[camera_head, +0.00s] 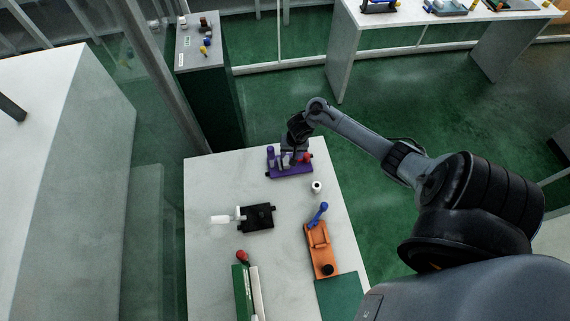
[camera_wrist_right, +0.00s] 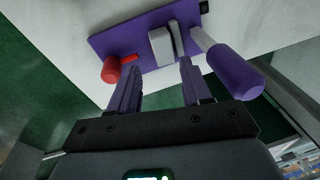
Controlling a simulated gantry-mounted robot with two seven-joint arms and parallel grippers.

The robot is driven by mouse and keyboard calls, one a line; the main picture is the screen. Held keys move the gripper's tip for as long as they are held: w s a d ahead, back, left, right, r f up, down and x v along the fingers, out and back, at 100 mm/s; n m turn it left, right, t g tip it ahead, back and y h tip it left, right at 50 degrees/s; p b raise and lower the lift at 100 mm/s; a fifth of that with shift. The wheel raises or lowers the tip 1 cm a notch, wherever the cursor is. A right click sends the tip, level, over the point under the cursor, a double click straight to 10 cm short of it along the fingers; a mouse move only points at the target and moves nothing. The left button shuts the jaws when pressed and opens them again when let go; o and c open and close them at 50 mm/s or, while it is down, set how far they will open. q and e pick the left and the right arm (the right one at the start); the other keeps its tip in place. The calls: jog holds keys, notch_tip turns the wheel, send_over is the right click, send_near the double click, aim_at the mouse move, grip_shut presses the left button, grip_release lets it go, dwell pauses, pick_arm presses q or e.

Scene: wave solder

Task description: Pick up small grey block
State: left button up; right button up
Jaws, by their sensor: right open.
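The small grey block (camera_wrist_right: 162,46) sits on a purple fixture plate (camera_wrist_right: 118,45) in the right wrist view. In the head view the purple plate (camera_head: 291,174) lies at the far end of the white table, and the block is hard to make out beside my gripper. My right gripper (camera_wrist_right: 160,64) is open, its two fingers pointing toward the block. Nothing is held between the fingers, and they look short of the block. In the head view my right gripper (camera_head: 296,157) is over the plate. My left gripper is not in view.
The plate carries a red knob (camera_wrist_right: 112,69) and a thick purple handle (camera_wrist_right: 236,72) close to my fingers. On the white table (camera_head: 208,185) are a black fixture (camera_head: 258,218), a small white cylinder (camera_head: 316,187), an orange fixture (camera_head: 321,250) and a green-and-white piece (camera_head: 241,290).

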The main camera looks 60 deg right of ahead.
aim_at(286, 160)
jog(key=shift+w+f+b, duration=0.25)
jog(key=shift+f+b, duration=0.1)
jog(key=shift+f, duration=0.75)
jog(key=shift+w+f+b, duration=0.3)
jog(key=shift+f+b, duration=0.1)
jog(key=shift+f, duration=0.7)
jog(key=shift+w+f+b, duration=0.25)
jog(key=shift+f+b, duration=0.1)
jog(key=shift+f, duration=0.75)
grip_shut()
